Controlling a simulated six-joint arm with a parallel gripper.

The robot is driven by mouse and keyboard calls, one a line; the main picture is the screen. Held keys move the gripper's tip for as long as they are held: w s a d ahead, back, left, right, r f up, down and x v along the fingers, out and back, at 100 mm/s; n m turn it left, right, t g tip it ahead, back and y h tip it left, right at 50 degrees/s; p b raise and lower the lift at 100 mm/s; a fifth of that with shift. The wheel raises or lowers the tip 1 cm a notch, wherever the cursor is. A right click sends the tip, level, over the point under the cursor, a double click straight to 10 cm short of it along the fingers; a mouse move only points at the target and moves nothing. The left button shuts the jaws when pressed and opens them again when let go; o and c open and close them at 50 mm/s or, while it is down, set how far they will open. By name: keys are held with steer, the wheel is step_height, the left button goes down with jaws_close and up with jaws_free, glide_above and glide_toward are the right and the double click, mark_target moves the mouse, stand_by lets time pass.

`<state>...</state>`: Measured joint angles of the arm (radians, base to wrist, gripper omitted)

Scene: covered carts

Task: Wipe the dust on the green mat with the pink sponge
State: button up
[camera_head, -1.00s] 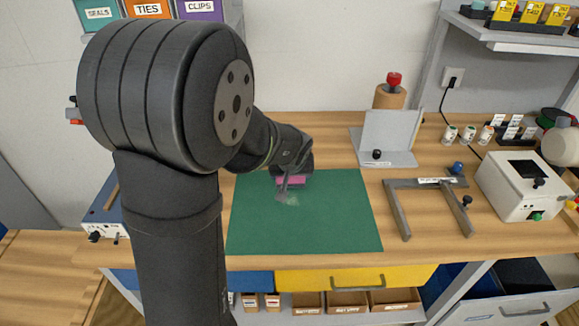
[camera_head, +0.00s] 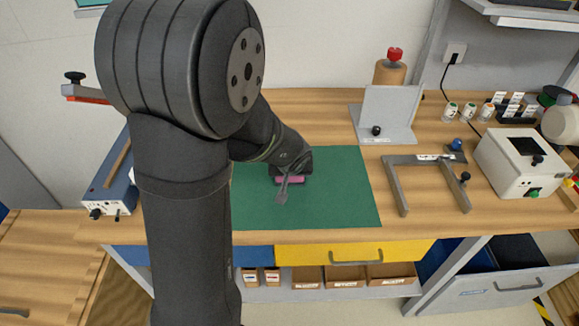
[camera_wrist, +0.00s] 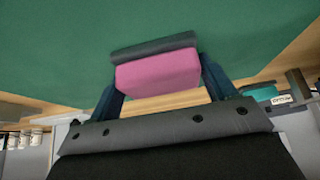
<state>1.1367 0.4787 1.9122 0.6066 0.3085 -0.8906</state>
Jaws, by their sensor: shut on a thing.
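The green mat (camera_head: 330,195) lies flat on the wooden bench. My gripper (camera_head: 290,178) is over the mat's left-middle part, shut on the pink sponge (camera_head: 291,181). In the wrist view the sponge (camera_wrist: 158,75) is a pink block between my two dark blue fingers, with a dark grey strip (camera_wrist: 152,46) along its far side. The mat fills the upper part of that view. I cannot tell whether the sponge touches the mat. No dust shows on the visible mat; the part under my gripper and sponge is hidden.
A grey bracket frame (camera_head: 398,190) lies just right of the mat. A grey stand (camera_head: 388,112) is behind it, and a white device (camera_head: 512,175) stands farther right. A blue-sided box (camera_head: 115,185) is at the left. The mat's right half is clear.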

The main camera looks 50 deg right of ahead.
steer(key=shift+w+d, duration=0.65)
steer(key=shift+w+d+f, duration=0.1)
steer(key=shift+w+d, duration=0.45)
steer(key=shift+w+d+r, duration=0.2)
steer(key=shift+r, duration=0.15)
step_height(320, 180, up, 8)
steer(key=shift+f, duration=0.25)
